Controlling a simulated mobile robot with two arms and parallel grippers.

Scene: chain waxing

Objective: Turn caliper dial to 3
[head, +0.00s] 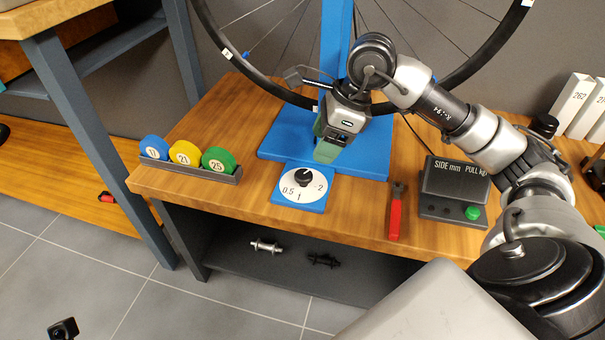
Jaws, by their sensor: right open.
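The caliper dial (298,191) is a white disc on a blue plate at the front of the wooden bench. It has a black knob (303,177) in its middle. I can read 0.5, 1 and 2 on the disc; I see no 3, and the knob's exact pointing is too small to tell. My right gripper (328,148) is above and behind the dial, pointing down over the blue stand base, apart from the knob. It is open, with nothing seen between its greenish fingers. My left gripper does not show.
A blue truing stand (270,146) holds a wheel (268,96) behind the dial. A tray (192,170) with numbered blue, yellow and green discs is at left. A red-handled tool (395,217) and a black gauge box (453,183) are at right. Bare wood lies around the dial plate.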

